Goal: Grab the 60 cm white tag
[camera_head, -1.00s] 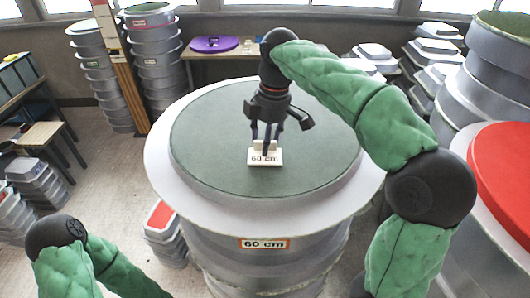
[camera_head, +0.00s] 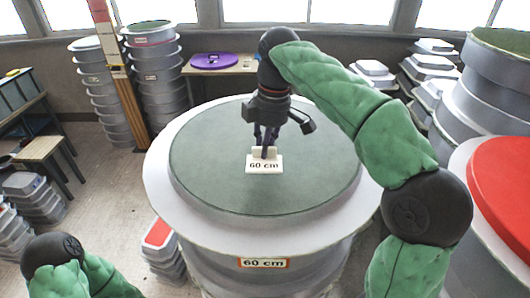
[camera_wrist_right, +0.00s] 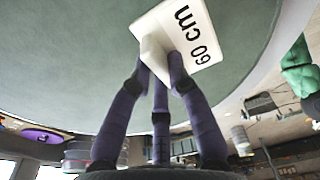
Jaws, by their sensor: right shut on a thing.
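The white tag (camera_head: 264,168), marked "60 cm", stands on the green top (camera_head: 215,150) of the large round mould. It has a flat lettered face and a raised part behind it. My right gripper (camera_head: 266,149) reaches down from above, its fingers shut on the raised part. In the right wrist view the fingers (camera_wrist_right: 161,72) meet around the back of the tag (camera_wrist_right: 196,32), whose lettering shows at its right. I cannot tell whether the tag touches the green surface. My left arm shows at the lower left, but its gripper is out of view.
An orange-edged "60 cm" label (camera_head: 263,263) is on the mould's side. A red-topped mould (camera_head: 505,190) stands close at the right. Stacked moulds (camera_head: 155,75) and a wooden post (camera_head: 115,70) stand at the back left. A purple lid (camera_head: 214,61) lies on a back table.

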